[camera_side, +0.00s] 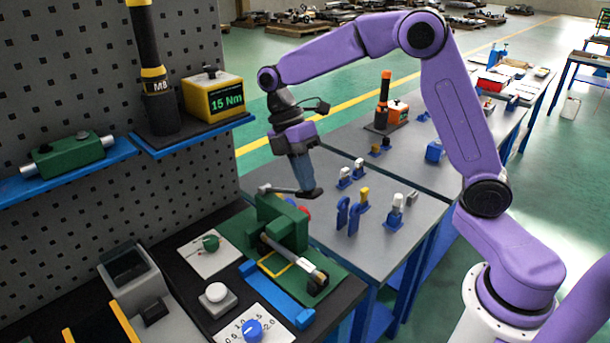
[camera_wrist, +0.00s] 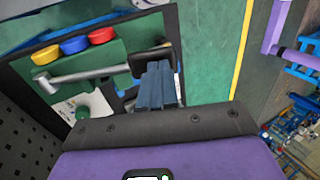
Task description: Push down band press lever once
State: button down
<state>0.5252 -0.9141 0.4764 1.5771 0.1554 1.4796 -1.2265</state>
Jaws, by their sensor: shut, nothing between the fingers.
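The green band press (camera_side: 283,222) stands on the black bench mat. Its lever (camera_side: 280,188) is a thin grey bar, roughly level above the press body, with a dark grip at its right end. In the wrist view the lever (camera_wrist: 95,73) runs from a round pivot at left to a black grip (camera_wrist: 144,61). My gripper (camera_side: 304,187) is shut and empty, pointing down at the grip end. In the wrist view my gripper's dark blue fingers (camera_wrist: 157,72) overlap the grip's near edge. I cannot tell whether they touch it. The fingers hide part of the grip.
A silver bar with a black end (camera_side: 292,257) lies at the press front, beside a blue rail (camera_side: 277,296). A button box (camera_side: 215,298) and blue dial (camera_side: 252,330) are front left. A pegboard with a tool shelf (camera_side: 195,133) rises at left. Small fixtures (camera_side: 394,212) stand right.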

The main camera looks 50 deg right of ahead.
jog(key=shift+s+f+t, duration=0.6)
jog(key=shift+f, duration=0.1)
jog(key=shift+s+f+t, duration=0.4)
jog(key=shift+f+t, duration=0.2)
jog(key=shift+f, duration=0.25)
jog(key=shift+s+f+t, duration=0.35)
jog(key=shift+f+t, duration=0.25)
jog(key=shift+f, duration=0.2)
jog(key=shift+s+f, duration=0.25)
jog(key=shift+f, duration=0.45)
jog(key=shift+s+f, duration=0.2)
jog(key=shift+f, duration=0.5)
jog(key=shift+r, duration=0.1)
jog(key=shift+t, duration=0.3)
jog(key=r, duration=1.4)
jog(key=shift+w+r, duration=0.25)
jog(key=shift+r, duration=0.05)
